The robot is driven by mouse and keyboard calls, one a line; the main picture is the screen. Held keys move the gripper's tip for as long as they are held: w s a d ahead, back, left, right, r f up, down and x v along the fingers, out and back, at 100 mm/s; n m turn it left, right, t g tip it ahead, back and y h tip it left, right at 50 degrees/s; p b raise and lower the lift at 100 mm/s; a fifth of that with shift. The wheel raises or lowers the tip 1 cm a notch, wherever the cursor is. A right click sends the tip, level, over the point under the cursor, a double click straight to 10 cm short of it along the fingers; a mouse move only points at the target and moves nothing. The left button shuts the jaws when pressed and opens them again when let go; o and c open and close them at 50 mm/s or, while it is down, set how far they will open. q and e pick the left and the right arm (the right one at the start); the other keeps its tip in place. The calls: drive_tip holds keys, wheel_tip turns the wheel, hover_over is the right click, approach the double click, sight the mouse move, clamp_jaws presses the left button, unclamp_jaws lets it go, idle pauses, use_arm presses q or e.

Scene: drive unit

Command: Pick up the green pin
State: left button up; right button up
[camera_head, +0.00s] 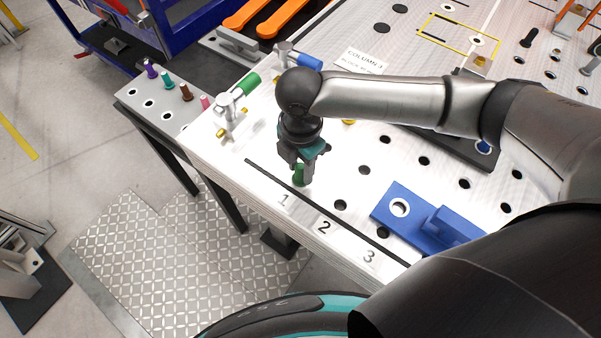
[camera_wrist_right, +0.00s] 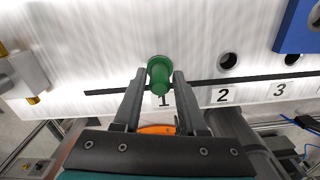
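The green pin (camera_head: 299,176) stands at the table position marked 1; its foot, and any hole under it, cannot be made out. My right gripper (camera_head: 302,168) points down over it. In the right wrist view the green pin (camera_wrist_right: 159,72) lies between the two fingertips of the right gripper (camera_wrist_right: 160,78). The fingers are open, with a narrow gap on each side of the pin. My left gripper is in neither view.
Empty holes at 2 (camera_head: 340,205) and 3 (camera_head: 382,232) lie right of the pin. A blue bracket (camera_head: 420,213) sits further right. A green-handled clamp (camera_head: 233,112) stands to the left. A side shelf (camera_head: 150,98) holds several coloured pins, one also green.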

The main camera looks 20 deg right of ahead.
clamp_jaws()
drive_tip(key=shift+r, duration=0.2)
idle(0.4)
